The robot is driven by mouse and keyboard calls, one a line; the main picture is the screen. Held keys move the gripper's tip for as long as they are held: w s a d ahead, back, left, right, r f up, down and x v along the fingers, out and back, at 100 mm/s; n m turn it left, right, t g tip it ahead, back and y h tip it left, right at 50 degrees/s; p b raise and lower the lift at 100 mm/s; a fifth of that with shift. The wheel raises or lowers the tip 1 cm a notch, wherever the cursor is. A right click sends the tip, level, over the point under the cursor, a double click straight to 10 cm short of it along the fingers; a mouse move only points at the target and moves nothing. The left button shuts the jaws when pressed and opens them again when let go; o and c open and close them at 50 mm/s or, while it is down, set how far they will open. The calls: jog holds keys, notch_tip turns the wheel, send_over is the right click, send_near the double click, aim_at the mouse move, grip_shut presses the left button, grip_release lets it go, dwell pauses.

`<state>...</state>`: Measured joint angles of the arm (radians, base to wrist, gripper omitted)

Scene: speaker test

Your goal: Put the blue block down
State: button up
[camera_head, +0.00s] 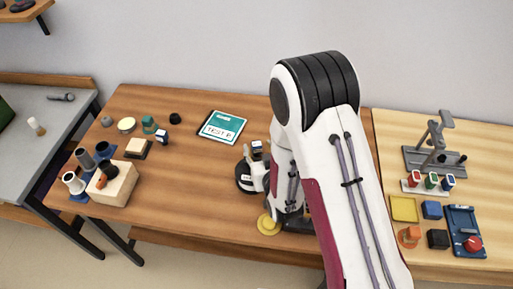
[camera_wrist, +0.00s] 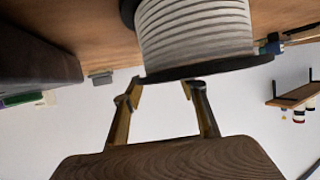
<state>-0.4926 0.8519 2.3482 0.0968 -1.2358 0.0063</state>
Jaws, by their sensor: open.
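A blue block (camera_head: 432,210) lies on the light wood table at the right, beside a yellow tray (camera_head: 404,209) and a black block (camera_head: 437,239). It is well apart from my gripper. In the wrist view my gripper (camera_wrist: 165,90) is open, with its two fingers spread and nothing seen between them. A large white ribbed spool (camera_wrist: 195,30) with black rims is just beyond the fingertips; I cannot tell whether they touch it. In the head view my arm hides part of the middle table, and the fingers are not clear there.
A blue tray with a red knob (camera_head: 472,243), an orange piece (camera_head: 409,237) and a grey stand (camera_head: 436,150) are on the right table. A teal test board (camera_head: 222,127) lies on the brown table. A wooden holder (camera_head: 112,185) stands at left. The brown table's centre-left is clear.

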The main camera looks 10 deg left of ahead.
jog(key=shift+x, duration=1.35)
grip_shut()
